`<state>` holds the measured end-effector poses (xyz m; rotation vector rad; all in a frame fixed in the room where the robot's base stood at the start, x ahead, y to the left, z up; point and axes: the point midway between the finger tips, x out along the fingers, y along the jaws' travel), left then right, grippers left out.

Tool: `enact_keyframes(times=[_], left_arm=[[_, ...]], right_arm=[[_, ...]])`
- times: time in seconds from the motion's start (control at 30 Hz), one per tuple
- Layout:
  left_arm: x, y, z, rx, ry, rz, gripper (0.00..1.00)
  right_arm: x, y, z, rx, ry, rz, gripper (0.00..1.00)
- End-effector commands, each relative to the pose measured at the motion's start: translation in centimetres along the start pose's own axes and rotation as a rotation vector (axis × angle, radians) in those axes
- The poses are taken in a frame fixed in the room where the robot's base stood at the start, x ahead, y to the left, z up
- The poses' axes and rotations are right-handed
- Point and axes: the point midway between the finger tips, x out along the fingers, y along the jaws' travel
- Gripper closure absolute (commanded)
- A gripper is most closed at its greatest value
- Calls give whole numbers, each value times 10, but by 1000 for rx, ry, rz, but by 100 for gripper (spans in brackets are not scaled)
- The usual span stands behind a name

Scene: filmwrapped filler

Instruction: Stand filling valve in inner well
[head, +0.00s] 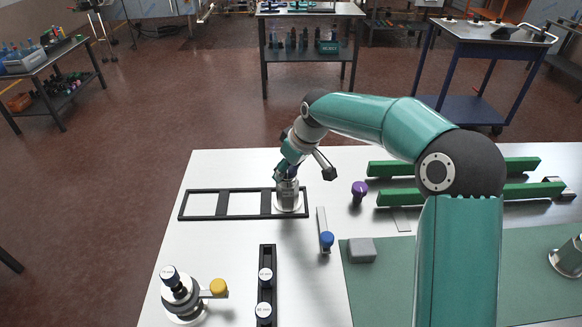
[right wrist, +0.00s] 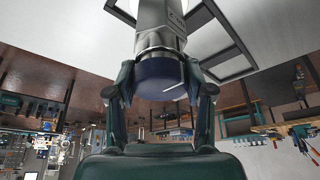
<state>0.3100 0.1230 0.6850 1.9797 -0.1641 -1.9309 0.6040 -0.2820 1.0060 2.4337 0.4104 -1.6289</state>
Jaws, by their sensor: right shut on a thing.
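My right gripper (head: 287,177) reaches down over the right compartment of a black three-part frame (head: 222,217) lying on the white table. It is shut on a grey metal cylinder with a dark blue cap, apparently the filling valve (head: 288,194). In the right wrist view, the gripper (right wrist: 162,92) has a finger on each side of the blue cap of the valve (right wrist: 158,42). The valve looks about upright, with a pale round base inside the right compartment. I cannot tell whether it bears on the table. The middle and left compartments are empty. My left gripper is out of view.
A purple-topped piece (head: 359,190), a blue-knobbed bar (head: 326,236) and a grey block (head: 361,250) lie to the right, near green rails (head: 445,196). A black rack (head: 268,252) and a yellow-knobbed fitting (head: 182,296) stand in front. The table left of the rack is partly clear.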

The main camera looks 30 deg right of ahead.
Motion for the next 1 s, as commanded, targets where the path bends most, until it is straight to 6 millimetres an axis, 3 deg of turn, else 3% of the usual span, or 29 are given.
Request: enact_keyframes(times=[0.2, 0.23, 0.37, 0.77, 1.0], left_arm=[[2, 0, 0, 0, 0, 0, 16], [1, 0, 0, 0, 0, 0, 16], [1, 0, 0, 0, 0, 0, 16], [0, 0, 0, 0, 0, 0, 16], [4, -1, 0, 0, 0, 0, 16]], right_arm=[[0, 1, -1, 0, 5, 2, 100], [1, 0, 0, 0, 0, 0, 43], [1, 0, 0, 0, 0, 0, 23], [-4, 0, -1, 0, 1, 0, 23], [-38, 1, -1, 0, 5, 3, 23]])
